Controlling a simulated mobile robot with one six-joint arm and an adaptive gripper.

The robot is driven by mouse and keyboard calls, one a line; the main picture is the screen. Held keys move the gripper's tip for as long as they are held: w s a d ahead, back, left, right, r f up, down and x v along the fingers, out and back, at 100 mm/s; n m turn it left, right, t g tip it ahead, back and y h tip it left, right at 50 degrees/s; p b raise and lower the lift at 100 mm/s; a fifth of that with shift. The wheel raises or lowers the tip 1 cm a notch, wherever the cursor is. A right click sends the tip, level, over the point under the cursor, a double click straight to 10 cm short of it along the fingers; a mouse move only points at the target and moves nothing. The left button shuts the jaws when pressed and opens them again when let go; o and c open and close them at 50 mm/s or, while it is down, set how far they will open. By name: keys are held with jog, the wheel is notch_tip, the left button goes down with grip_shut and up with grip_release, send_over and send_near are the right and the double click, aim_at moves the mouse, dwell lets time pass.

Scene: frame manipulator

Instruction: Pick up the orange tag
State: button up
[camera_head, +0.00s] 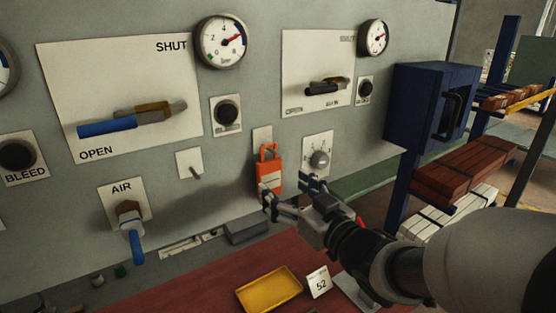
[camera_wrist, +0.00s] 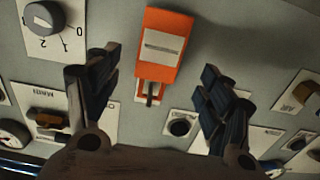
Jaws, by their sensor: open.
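The orange tag (camera_head: 269,174) hangs on the grey panel in the head view, below and between the two lever plates, with a hook or shackle at its top. My gripper (camera_head: 285,190) is at the tag's lower right in the head view. In the wrist view my gripper (camera_wrist: 160,75) has its two dark fingers spread apart, one on each side of the tag's line. No contact with the tag shows.
A rotary knob (camera_head: 319,160) is just right of the tag, and a small toggle switch (camera_head: 190,164) is to its left. A grey box (camera_head: 246,231) sits below on the ledge. A yellow tray (camera_head: 268,290) and a card marked 52 (camera_head: 319,283) are on the red bench.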

aim_at(271, 175)
jog(key=p+x, duration=0.1)
jog(key=x, duration=0.4)
jog(key=shift+w, duration=0.15)
jog(key=c, duration=1)
jog(key=shift+r+p, duration=0.15)
jog(key=shift+p, duration=0.15)
